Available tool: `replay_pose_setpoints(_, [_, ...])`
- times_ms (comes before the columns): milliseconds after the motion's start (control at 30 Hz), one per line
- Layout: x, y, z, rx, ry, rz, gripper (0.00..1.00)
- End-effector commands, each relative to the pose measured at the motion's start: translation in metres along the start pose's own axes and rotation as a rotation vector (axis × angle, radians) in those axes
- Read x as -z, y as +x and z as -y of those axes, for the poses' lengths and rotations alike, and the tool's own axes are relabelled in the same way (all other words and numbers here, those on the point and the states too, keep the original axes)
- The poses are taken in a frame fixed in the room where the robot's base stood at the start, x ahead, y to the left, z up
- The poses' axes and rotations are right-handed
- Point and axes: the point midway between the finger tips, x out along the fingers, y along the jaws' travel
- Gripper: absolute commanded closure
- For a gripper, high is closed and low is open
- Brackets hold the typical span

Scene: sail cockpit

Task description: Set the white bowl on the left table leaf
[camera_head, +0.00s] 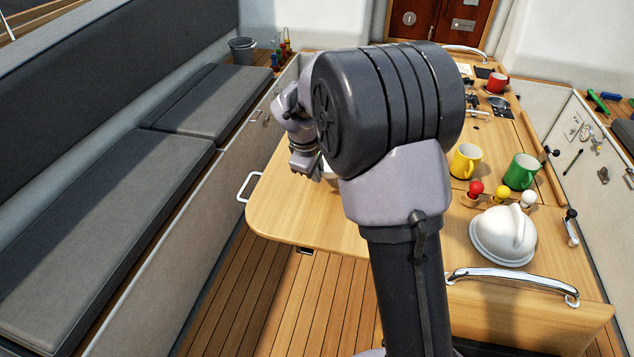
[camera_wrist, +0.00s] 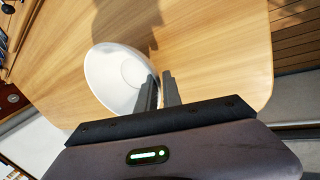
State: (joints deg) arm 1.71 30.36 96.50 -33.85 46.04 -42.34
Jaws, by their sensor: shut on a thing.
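The white bowl (camera_wrist: 115,78) is upright in the wrist view, with its open top showing. My gripper (camera_wrist: 159,84) is shut on the bowl's rim, one finger inside and one outside. In the head view my gripper (camera_head: 308,168) is over the left table leaf (camera_head: 285,208), and only a sliver of the bowl shows beside my arm. The leaf's bare wood also shows in the wrist view (camera_wrist: 215,50), around and under the bowl. I cannot tell whether the bowl touches the leaf or is slightly above it.
A yellow mug (camera_head: 465,161), a green mug (camera_head: 520,172), a red cup (camera_head: 497,82), coloured knobs (camera_head: 476,189) and a white domed object (camera_head: 503,236) are right of my arm. A metal rail (camera_head: 512,281) lines the front. The leaf's front left is clear.

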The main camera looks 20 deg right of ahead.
Motion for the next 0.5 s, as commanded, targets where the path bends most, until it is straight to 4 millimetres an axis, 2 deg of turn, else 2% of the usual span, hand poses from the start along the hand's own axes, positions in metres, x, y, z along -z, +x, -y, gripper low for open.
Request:
replay_pose_setpoints(67, [0.004, 0.006, 0.004, -0.001, -0.002, 0.0, 1.0])
replay_pose_setpoints(233, [0.003, 0.034, 0.014, 0.0, -0.001, 0.0, 1.0])
replay_pose_setpoints(500, [0.003, 0.034, 0.014, -0.001, 0.0, -0.001, 1.0])
